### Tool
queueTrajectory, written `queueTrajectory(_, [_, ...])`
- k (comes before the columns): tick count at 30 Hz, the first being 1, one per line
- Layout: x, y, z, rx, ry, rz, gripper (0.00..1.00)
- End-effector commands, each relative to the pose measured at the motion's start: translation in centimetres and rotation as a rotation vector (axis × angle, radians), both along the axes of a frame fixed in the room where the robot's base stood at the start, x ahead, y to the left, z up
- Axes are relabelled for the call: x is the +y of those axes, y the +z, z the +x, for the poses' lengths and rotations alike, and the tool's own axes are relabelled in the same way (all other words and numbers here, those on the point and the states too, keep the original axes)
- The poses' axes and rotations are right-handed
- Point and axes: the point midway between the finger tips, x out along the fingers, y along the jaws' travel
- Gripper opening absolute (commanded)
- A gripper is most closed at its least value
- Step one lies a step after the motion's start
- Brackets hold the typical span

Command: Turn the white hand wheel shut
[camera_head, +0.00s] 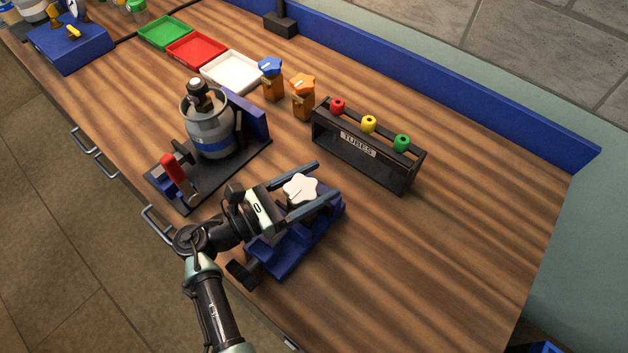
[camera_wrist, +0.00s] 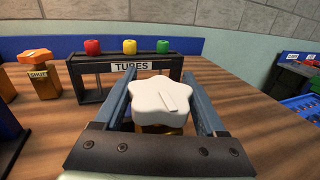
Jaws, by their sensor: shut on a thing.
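The white hand wheel (camera_head: 299,188) is a lobed, star-shaped knob on top of a blue fixture (camera_head: 284,252) near the front of the bench. In the wrist view the white hand wheel (camera_wrist: 160,101) sits between the two long finger plates, with a pale raised bar on its top. My gripper (camera_head: 312,185) reaches in level from the front left, its jaws shut on the wheel's two sides. The stem below the wheel is mostly hidden by the jaws.
A black rack labelled TUBES (camera_head: 362,155) stands just beyond, with red, yellow and green caps. Orange (camera_head: 303,97) and blue-topped (camera_head: 271,79) valves stand behind left. A gas bottle (camera_head: 208,127) on a dark base is left, beside a red lever (camera_head: 175,172). The right bench is clear.

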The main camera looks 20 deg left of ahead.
Motion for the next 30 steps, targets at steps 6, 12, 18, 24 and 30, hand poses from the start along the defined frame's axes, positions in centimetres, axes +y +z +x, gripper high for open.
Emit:
queueTrajectory(6, [0.0, 0.1, 0.0, -0.002, -0.001, 0.001, 0.17])
queueTrajectory(12, [0.0, 0.1, 0.0, -0.002, -0.001, 0.001, 1.00])
queueTrajectory(18, [0.0, 0.0, 0.0, -0.001, -0.001, 0.001, 1.00])
queueTrajectory(24, [0.0, 0.0, -0.1, -0.001, 0.000, 0.001, 1.00])
queueTrajectory(30, [1.4, -0.1, -1.6, -0.001, 0.003, 0.002, 1.00])
